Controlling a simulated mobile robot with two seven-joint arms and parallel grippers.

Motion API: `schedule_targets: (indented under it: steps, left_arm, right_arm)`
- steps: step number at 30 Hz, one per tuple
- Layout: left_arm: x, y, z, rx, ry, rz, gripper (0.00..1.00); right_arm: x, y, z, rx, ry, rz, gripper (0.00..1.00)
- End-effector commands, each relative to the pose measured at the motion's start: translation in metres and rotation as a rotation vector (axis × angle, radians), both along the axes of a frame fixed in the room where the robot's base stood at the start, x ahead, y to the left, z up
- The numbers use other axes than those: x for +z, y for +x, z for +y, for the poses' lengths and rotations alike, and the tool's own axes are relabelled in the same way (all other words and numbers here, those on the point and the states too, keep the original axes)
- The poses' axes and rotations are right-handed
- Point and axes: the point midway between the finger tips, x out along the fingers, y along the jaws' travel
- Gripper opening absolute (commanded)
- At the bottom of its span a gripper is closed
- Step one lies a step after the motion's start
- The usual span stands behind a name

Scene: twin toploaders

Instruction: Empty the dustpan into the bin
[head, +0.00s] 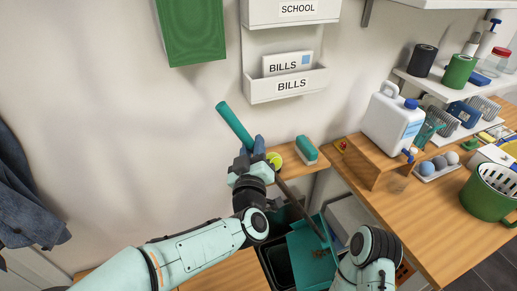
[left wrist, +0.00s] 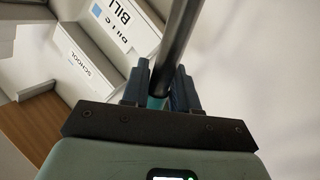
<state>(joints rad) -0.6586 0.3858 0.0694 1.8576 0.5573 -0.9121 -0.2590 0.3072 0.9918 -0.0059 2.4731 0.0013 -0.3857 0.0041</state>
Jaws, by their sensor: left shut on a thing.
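My left gripper (head: 256,152) is shut on the long handle of the dustpan (head: 306,262). The handle's teal grip (head: 235,126) sticks up past the fingers, and its dark shaft runs down to the right to the teal pan. Small brown crumbs lie on the pan. In the left wrist view, the fingers (left wrist: 160,88) close around the dark shaft (left wrist: 176,45). The dark bin (head: 276,266) stands below and left of the pan, partly covered by it. I cannot tell the pan's exact tilt. My right forearm covers the pan's right side; its gripper does not show.
A wooden counter (head: 430,222) on the right holds a white jug (head: 392,122) on a wooden stand and a green pot (head: 488,192). A small wooden shelf (head: 292,162) carries a teal-topped brush (head: 306,149). Wall pockets (head: 288,84) hang above the gripper.

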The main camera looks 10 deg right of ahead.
Motion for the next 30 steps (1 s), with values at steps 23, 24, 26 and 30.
schedule_targets:
  steps: [23, 24, 26, 30]
  left_arm:
    - [-0.013, 0.002, 0.039, 0.001, -0.065, -0.002, 0.0]
    - [-0.014, 0.002, 0.041, 0.002, -0.068, -0.002, 0.0]
    - [-0.015, 0.002, 0.044, 0.003, -0.072, -0.001, 0.0]
    - [-0.018, 0.003, 0.051, 0.002, -0.085, 0.0, 0.0]
  right_arm:
    - [-0.04, -0.02, 0.0, 0.0, 0.0, 0.022, 0.43]
    - [-0.042, -0.021, 0.0, 0.0, 0.0, 0.023, 0.43]
    - [-0.045, -0.022, 0.0, 0.0, 0.0, 0.026, 0.43]
    - [-0.052, -0.025, 0.0, 0.0, 0.0, 0.028, 0.43]
